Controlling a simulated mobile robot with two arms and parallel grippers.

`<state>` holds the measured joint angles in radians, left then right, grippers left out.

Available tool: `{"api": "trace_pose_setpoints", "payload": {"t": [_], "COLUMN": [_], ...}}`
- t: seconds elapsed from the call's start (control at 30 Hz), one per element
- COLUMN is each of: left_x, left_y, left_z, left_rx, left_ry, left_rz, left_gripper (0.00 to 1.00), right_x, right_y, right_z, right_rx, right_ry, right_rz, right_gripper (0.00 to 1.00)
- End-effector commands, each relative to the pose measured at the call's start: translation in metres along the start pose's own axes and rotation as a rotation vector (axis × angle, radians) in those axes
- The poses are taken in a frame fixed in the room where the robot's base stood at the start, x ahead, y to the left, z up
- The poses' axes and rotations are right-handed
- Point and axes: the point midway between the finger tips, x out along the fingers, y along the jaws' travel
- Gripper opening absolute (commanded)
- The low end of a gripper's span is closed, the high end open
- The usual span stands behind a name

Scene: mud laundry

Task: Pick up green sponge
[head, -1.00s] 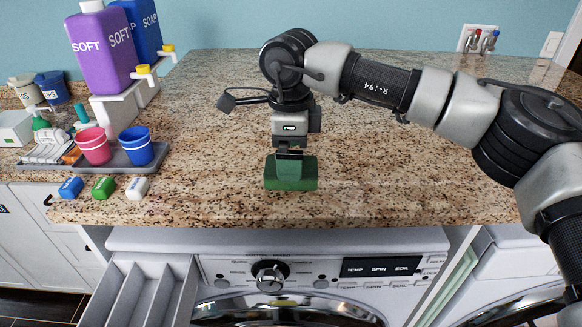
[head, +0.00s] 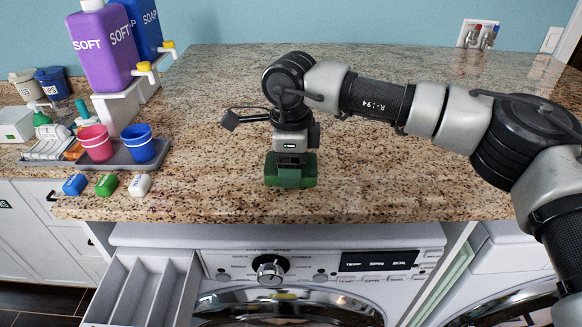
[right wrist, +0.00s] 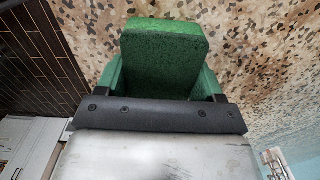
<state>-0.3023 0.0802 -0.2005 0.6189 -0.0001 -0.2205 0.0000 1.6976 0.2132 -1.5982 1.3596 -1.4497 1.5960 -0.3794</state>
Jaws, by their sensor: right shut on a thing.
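The green sponge (head: 290,176) is at the middle of the granite counter, near its front edge. My right gripper (head: 291,160) points down at the sponge from above and is shut on it. In the right wrist view the green sponge (right wrist: 163,58) shows beyond the dark gripper edge, with green on both sides of it. The fingertips themselves are mostly hidden. I cannot tell whether the sponge is touching the counter. My left gripper is not in view.
A grey tray (head: 122,164) with a pink cup (head: 96,142) and a blue cup (head: 137,144) stands at the left. Purple (head: 102,45) and blue jugs stand behind. The counter's middle is clear. Below are a washer (head: 290,270) and open drawer (head: 140,290).

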Motion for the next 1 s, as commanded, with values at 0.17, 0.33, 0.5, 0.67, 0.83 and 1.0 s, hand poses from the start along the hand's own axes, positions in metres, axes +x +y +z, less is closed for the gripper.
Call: {"api": "trace_pose_setpoints", "payload": {"t": [0.17, 0.33, 0.5, 0.67, 0.83, 1.0], "left_x": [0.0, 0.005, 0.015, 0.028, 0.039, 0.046], "left_y": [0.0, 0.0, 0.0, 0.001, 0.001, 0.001], "left_z": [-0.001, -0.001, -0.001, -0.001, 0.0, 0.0], "left_rx": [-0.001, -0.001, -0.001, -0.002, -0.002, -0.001], "left_ry": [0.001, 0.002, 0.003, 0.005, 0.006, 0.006], "left_rz": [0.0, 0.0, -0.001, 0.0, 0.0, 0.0], "left_gripper": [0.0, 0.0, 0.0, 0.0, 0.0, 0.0], "right_x": [-0.001, -0.009, -0.034, -0.056, -0.079, -0.098], "right_y": [0.0, 0.0, -0.001, 0.017, 0.04, 0.057], "right_z": [0.0, 0.0, 0.001, -0.026, -0.059, -0.082], "right_rx": [0.0, 0.0, 0.0, -0.001, 0.0, 0.0], "right_ry": [0.0, 0.0, -0.002, -0.002, -0.001, -0.001], "right_rz": [0.0, -0.001, -0.004, -0.004, -0.004, -0.002], "right_gripper": [0.46, 0.46, 0.46, 0.46, 0.46, 0.46]}}
